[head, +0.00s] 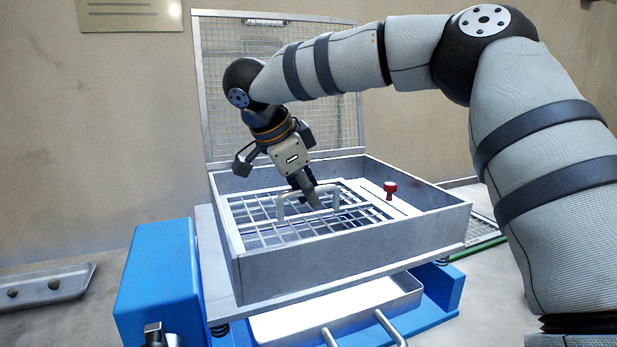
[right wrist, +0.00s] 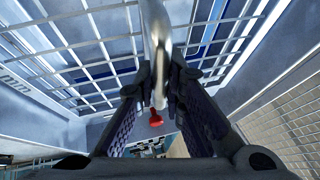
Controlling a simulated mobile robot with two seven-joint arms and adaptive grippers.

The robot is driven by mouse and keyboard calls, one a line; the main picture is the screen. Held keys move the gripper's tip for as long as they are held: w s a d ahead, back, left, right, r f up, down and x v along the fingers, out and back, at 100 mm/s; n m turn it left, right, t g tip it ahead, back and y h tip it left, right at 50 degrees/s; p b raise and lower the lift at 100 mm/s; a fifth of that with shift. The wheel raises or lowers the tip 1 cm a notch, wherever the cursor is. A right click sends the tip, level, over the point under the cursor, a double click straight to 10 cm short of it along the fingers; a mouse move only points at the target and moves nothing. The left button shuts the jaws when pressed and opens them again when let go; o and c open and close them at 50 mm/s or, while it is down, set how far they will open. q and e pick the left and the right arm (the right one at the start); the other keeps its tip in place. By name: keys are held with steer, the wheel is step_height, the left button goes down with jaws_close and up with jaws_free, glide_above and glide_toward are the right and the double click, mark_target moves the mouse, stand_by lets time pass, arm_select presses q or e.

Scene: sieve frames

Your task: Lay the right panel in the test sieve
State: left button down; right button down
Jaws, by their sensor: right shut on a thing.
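The test sieve (head: 355,250) is a grey metal box on a blue base, its mesh lid (head: 335,120) standing open behind. A wire-grid panel (head: 275,237) with a raised bar handle (head: 281,207) is inside its walls. My right gripper (head: 310,200) is over the box, shut on that handle. In the right wrist view the handle (right wrist: 155,40) runs between the fingers (right wrist: 157,100), with grid (right wrist: 85,55) on both sides. The fingers hide part of the panel. I cannot tell whether it rests fully on the sieve's floor. My left gripper is not in view.
A red knob (head: 390,189) stands on the sieve's right inner strip; it also shows in the right wrist view (right wrist: 155,119). A green-edged mesh piece (head: 487,235) lies at right. A handled tray (head: 335,312) is below the box. A metal bracket (head: 45,287) lies at left.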

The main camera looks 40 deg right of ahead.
steer(key=shift+f, duration=0.3)
steer(key=c, duration=1.6)
jaws_free()
steer(key=shift+f, duration=0.1)
steer(key=v, duration=1.2)
steer(key=shift+s, duration=0.1)
